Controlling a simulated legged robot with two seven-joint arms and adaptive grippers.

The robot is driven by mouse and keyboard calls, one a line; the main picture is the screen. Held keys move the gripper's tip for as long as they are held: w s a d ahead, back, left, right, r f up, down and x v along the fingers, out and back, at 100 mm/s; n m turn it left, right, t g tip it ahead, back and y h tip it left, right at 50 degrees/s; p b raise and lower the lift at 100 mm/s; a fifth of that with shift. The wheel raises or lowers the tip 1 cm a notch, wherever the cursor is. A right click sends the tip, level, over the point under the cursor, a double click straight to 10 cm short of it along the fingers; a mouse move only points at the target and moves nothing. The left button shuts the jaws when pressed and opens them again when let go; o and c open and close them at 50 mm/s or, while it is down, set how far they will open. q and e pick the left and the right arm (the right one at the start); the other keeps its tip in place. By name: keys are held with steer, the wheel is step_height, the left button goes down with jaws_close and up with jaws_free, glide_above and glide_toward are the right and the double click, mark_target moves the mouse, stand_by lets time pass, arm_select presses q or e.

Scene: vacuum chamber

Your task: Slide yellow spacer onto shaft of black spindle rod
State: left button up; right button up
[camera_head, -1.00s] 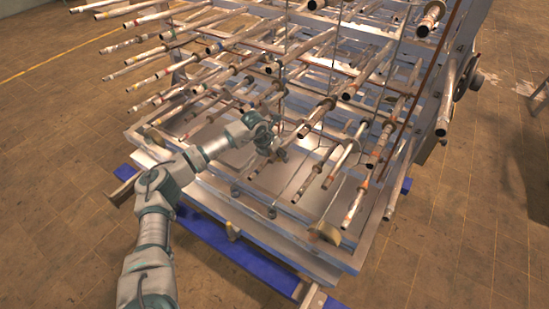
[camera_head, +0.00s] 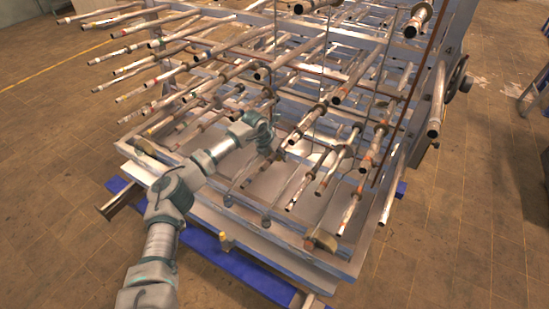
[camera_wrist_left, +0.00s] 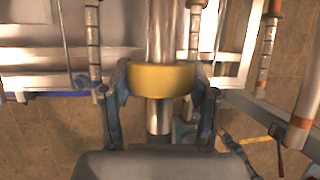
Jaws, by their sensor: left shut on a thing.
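In the left wrist view a yellow spacer (camera_wrist_left: 160,78) sits between the two fingers of my left gripper (camera_wrist_left: 159,82), which is shut on it. A shiny metallic rod (camera_wrist_left: 161,32) runs lengthwise behind and through the spacer's position. A short rod part shows below the spacer, toward the gripper's palm, so the spacer appears to be around the shaft. The rod looks silver rather than black here. In the head view my left gripper (camera_head: 268,152) is low among the rod ends at the rack's front; the spacer is too small to make out there. My right gripper is not in view.
A metal rack (camera_head: 345,75) holds many protruding tubes, close around my left gripper on both sides. A brownish-yellow disc (camera_head: 320,240) is at the rack's lower front edge. A blue base beam (camera_head: 245,271) runs below. The tiled floor (camera_head: 480,230) at right is open.

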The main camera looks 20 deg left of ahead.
arm_select(q)
steer(key=shift+w+d+f+b, duration=0.15)
steer(key=shift+w+b, duration=0.3)
steer(key=shift+w, duration=0.6)
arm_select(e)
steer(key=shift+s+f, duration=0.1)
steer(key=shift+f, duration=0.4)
arm_select(q)
steer(key=shift+w, duration=0.1)
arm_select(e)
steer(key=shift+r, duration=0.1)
